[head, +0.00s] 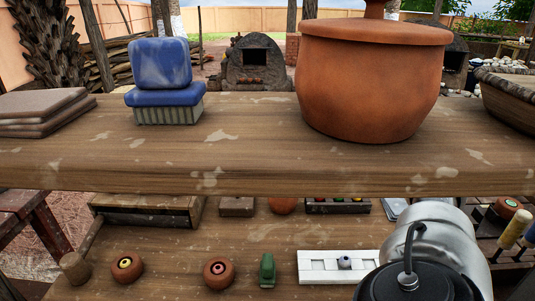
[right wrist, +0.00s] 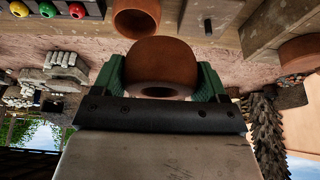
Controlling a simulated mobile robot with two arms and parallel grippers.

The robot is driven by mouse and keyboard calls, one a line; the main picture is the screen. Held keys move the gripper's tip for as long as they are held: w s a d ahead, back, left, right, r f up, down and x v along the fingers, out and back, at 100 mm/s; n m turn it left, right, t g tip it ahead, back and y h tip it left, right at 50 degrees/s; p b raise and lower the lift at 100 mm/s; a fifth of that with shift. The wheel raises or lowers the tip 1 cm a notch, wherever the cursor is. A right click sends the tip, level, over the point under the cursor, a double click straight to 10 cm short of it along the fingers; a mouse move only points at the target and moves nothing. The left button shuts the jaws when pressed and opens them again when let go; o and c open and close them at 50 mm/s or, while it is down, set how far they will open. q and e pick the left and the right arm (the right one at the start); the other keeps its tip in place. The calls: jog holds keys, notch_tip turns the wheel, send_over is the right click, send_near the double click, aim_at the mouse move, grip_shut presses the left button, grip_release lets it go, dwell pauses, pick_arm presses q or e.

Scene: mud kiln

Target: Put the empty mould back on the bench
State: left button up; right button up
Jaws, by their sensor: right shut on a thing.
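In the right wrist view, my right gripper (right wrist: 162,88) is shut on a round terracotta-coloured piece (right wrist: 160,62). A green finger presses each side of it. A round opening shows on its near face; it looks like the mould, but I cannot tell how deep the opening is. The bench (head: 150,238) is the low wooden surface in the head view, below a thick shelf. In that view my right arm covers the bench's right part, and the right gripper and its load are hidden. My left gripper is in neither view.
Two round terracotta pieces (head: 127,267) (head: 219,273), a green block (head: 267,271) and a white recessed strip (head: 311,278) stand along the bench front. A mallet (head: 75,267) lies left. The wooden shelf (head: 250,181) overhangs the bench back, carrying a large clay pot (head: 365,85).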

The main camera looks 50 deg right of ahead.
notch_tip(320, 180, up, 3)
jog(key=shift+f+p, duration=0.2)
jog(key=shift+p, duration=0.8)
